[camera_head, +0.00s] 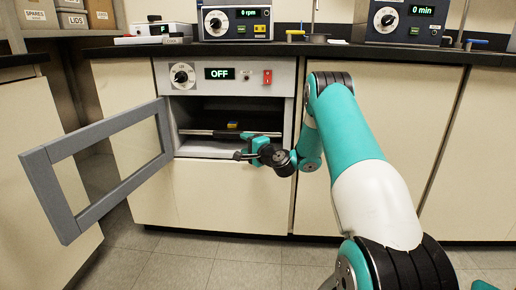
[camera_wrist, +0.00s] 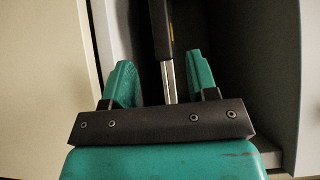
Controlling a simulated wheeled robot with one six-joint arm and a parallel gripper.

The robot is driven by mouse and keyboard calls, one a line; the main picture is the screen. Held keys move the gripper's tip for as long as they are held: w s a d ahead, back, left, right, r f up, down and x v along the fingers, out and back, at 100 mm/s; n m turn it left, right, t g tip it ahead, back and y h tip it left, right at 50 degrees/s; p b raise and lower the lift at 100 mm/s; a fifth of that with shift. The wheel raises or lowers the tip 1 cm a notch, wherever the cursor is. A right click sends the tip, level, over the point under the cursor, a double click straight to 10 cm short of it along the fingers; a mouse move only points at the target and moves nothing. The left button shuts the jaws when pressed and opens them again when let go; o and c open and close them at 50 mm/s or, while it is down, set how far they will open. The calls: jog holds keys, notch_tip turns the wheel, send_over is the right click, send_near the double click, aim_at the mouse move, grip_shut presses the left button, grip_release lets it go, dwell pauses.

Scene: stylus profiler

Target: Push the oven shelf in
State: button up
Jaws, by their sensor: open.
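The oven (camera_head: 240,76) is built in under the counter, its display reading OFF. Its framed door (camera_head: 49,190) stands open to the left. The oven shelf (camera_head: 200,132) is a dark slab with a light front edge, crossing the lower part of the dark opening. How far it sticks out is hard to tell. My gripper (camera_head: 244,148) is at the right part of the opening, near the shelf's front edge. In the wrist view the open fingers of my gripper (camera_wrist: 160,78) lie on either side of the shelf's pale edge (camera_wrist: 168,82); I see no clear contact.
The oven's right wall (camera_head: 289,118) is close to my gripper. The counter (camera_head: 300,50) above carries several instruments. The floor (camera_head: 190,262) in front is clear.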

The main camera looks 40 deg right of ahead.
jog(key=s, duration=0.6)
jog(key=shift+s+a, duration=0.25)
jog(key=shift+s, duration=0.1)
